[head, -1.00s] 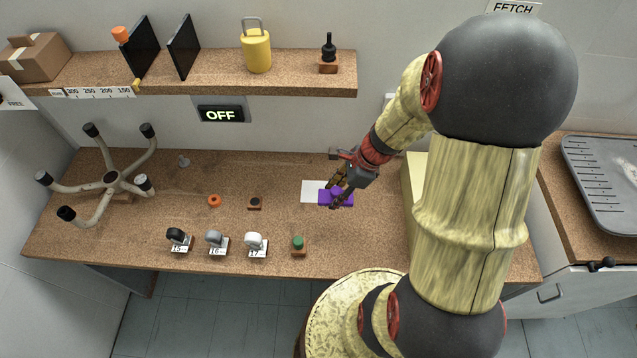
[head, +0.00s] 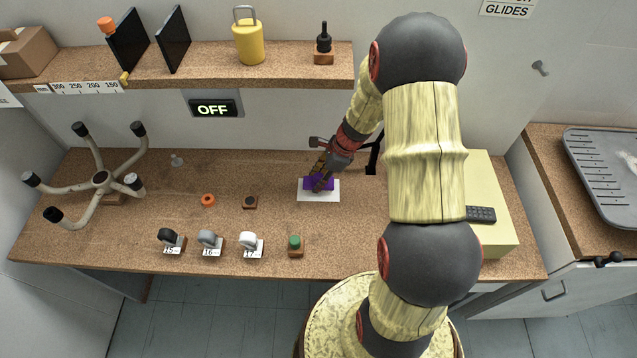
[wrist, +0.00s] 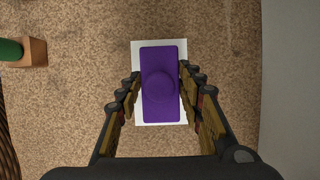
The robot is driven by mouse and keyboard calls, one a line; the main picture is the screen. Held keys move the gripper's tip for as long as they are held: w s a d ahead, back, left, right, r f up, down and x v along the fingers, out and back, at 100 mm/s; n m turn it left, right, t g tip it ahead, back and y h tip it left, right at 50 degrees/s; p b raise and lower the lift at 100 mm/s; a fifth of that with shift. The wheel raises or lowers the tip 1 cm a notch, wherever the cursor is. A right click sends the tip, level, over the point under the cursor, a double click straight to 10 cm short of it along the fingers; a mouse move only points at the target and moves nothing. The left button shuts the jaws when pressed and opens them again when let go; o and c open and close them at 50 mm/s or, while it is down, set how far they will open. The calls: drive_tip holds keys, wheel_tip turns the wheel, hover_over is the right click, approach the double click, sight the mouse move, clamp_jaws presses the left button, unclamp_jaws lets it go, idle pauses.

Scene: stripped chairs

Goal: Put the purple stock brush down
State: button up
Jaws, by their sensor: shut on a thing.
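The purple stock brush (head: 311,183) is a flat purple block; its round central knob shows in the wrist view (wrist: 160,86). My gripper (head: 322,184) comes down on it from above. In the wrist view my fingers (wrist: 160,80) stand on either side of the brush, shut on it. A white card (head: 318,197) lies on the bench under the brush; its edges show around the brush in the wrist view (wrist: 150,43). In the wrist view the brush lines up with the card's long side. I cannot tell whether the brush touches the card.
A five-legged chair base (head: 100,180) is far left. A pale yellow box (head: 490,185) stands right. A shelf (head: 200,65) overhangs behind.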

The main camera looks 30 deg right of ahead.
drive_tip(key=shift+f, duration=0.65)
drive_tip(key=shift+f, duration=0.1)
drive_tip(key=o, duration=1.1)
drive_tip(key=p+v, duration=0.3)
drive_tip(key=v, duration=0.9)
drive_tip(key=shift+s, duration=0.1)
